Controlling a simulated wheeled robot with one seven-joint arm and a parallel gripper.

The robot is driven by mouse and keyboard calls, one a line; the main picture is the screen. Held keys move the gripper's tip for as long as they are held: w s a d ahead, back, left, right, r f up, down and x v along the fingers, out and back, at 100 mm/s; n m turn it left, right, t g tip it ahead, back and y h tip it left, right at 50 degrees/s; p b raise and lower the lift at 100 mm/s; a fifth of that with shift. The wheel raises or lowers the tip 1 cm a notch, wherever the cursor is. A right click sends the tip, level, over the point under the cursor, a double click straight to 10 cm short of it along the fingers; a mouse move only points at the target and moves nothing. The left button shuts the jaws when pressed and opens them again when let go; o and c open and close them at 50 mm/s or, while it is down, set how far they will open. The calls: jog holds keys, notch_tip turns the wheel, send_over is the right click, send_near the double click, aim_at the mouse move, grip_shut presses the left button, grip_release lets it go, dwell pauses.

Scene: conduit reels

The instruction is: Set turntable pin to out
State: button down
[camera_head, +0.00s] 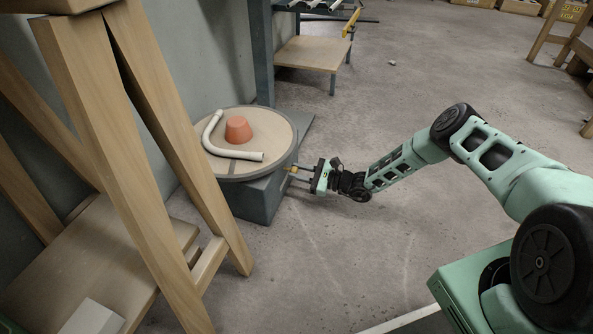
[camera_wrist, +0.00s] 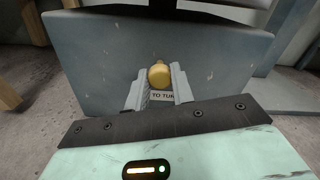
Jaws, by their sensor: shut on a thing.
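The turntable (camera_head: 276,158) is a round disc with a pale top on a grey box base (camera_head: 262,205). The turntable pin (camera_wrist: 159,74) is a brass-coloured knob on the base's front face, in the wrist view. My gripper (camera_wrist: 160,82) is shut on the pin, with one grey finger on each side of it. In the head view my gripper (camera_head: 298,174) reaches the right side of the base, just below the disc. A label below the pin is partly hidden by the fingers; "TO TUR" can be read.
A wooden trestle (camera_head: 120,130) stands close on the left. A low wooden shelf (camera_head: 312,54) is behind. The floor (camera_head: 400,90) at centre and right is mostly clear.

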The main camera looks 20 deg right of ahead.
jog(key=shift+p+v, duration=0.3)
jog(key=shift+v, duration=0.65)
jog(key=c, duration=1.2)
grip_release()
jog(key=shift+f, duration=0.1)
jog(key=p+v, duration=0.6)
jog(key=v, duration=1.1)
jog(key=shift+s+d, duration=0.15)
jog(key=shift+d, duration=0.05)
